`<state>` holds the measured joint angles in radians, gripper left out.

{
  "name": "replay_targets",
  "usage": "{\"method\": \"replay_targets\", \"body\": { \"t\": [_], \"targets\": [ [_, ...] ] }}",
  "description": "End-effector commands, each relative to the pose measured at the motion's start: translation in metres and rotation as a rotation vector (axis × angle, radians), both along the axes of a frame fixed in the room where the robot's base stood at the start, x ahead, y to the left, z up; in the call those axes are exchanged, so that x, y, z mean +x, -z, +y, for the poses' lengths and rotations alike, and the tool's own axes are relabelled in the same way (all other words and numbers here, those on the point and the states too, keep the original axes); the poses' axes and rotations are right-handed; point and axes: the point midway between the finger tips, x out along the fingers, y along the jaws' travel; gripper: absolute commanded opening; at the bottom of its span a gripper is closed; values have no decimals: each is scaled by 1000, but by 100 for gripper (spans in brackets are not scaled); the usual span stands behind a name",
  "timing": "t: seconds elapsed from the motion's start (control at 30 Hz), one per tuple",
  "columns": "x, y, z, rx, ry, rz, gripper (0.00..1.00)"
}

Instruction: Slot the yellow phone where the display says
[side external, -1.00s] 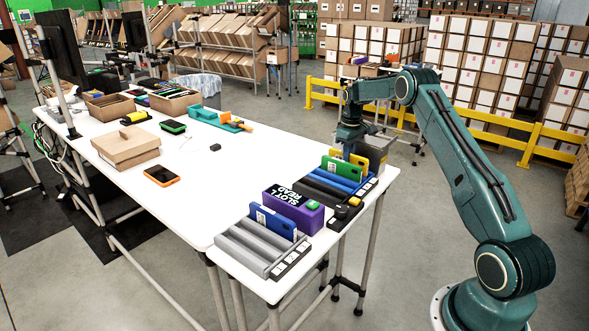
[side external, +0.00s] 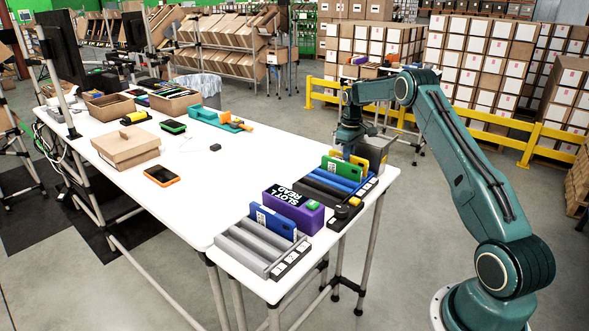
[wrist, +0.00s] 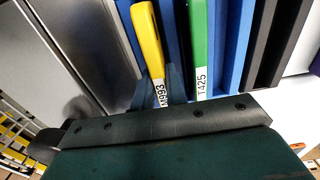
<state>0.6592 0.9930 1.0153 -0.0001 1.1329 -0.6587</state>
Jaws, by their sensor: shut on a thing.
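My gripper (wrist: 160,92) is shut on the yellow phone (wrist: 148,42), which stands on edge with a white label at its near end. In the side external view the yellow phone (side external: 361,160) is at the far end of the dark rack with blue slots (side external: 318,187), partly hidden by the green phone. I cannot tell how deep it sits in a slot. The green phone (wrist: 200,40) stands upright beside it, labelled T425. The display is a purple box (side external: 300,214) with a black sign (side external: 287,195) that seems to read "SLOT L READ".
A grey rack (side external: 248,247) holding a blue phone (side external: 273,222) stands at the near end. A grey bin (side external: 374,164) is beyond the dark rack. An orange phone (side external: 161,176) and a lidded carton (side external: 125,147) lie on the white table (side external: 205,205).

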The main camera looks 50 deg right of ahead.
Motion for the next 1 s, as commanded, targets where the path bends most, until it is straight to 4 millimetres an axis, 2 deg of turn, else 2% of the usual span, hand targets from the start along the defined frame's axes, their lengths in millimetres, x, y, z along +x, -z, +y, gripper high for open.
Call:
{"method": "replay_targets", "body": {
  "t": [0.97,1.0],
  "targets": [
    [0,5,0,0,0,0,0],
    [0,5,0,0,0,0,17]
  ]
}}
